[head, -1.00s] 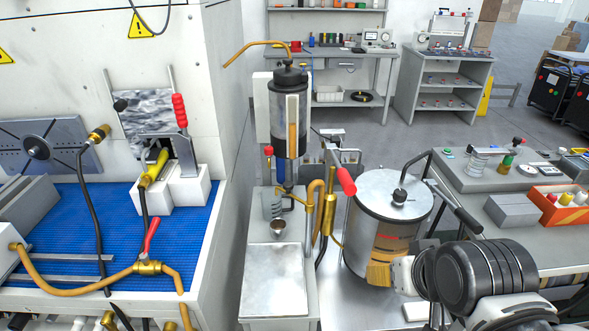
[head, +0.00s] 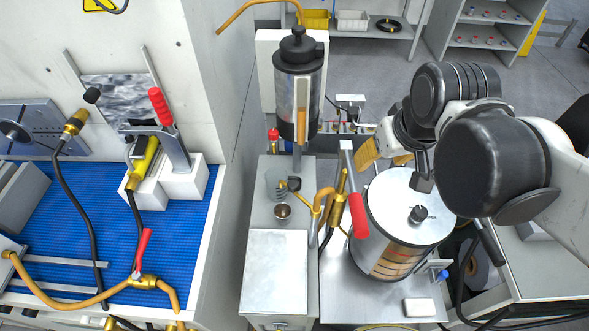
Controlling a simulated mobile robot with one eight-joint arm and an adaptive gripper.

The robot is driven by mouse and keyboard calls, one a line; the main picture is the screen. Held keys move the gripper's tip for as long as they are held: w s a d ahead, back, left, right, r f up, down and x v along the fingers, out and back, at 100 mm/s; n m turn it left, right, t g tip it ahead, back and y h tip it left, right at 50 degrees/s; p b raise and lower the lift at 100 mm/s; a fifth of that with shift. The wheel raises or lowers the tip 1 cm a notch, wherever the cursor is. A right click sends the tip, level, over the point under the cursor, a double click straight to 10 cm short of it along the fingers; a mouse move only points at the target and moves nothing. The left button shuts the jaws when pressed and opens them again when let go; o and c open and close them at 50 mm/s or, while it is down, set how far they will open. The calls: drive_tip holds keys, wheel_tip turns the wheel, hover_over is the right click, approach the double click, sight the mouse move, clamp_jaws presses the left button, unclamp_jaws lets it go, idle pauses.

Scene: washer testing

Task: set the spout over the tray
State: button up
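A curved brass spout (head: 322,203) rises beside the narrow grey stand, left of a red-handled lever (head: 358,214). A flat silver tray surface (head: 275,270) lies at the front of that stand, to the left of and nearer than the spout. From this angle the spout's outlet does not appear over the tray. My gripper (head: 385,156) is above the back left of a round lidded metal drum (head: 412,208), right of and behind the spout. Its two yellow finger pads appear apart, with nothing seen between them. My arm hides part of the area behind it.
A black-capped cylinder (head: 299,85) stands tall at the back of the stand. A blue-matted bench (head: 60,230) with hoses and a clamp is at the left. A white block (head: 420,307) lies before the drum.

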drive_tip(key=w+a+f+n+g, duration=0.3)
drive_tip(key=w+a, duration=0.2)
drive_tip(key=a, duration=0.4)
drive_tip(key=n+g, duration=0.2)
drive_tip(key=n, duration=0.1)
approach(293, 184)
drive_tip(key=shift+h, duration=0.4)
drive_tip(key=f+b, duration=0.1)
drive_tip(key=f, duration=0.2)
drive_tip(key=f+b, duration=0.1)
drive_tip(key=f, duration=0.2)
drive_tip(key=f+b, duration=0.2)
drive_tip(key=f, duration=0.2)
drive_tip(key=shift+a, duration=0.35)
clamp_jaws()
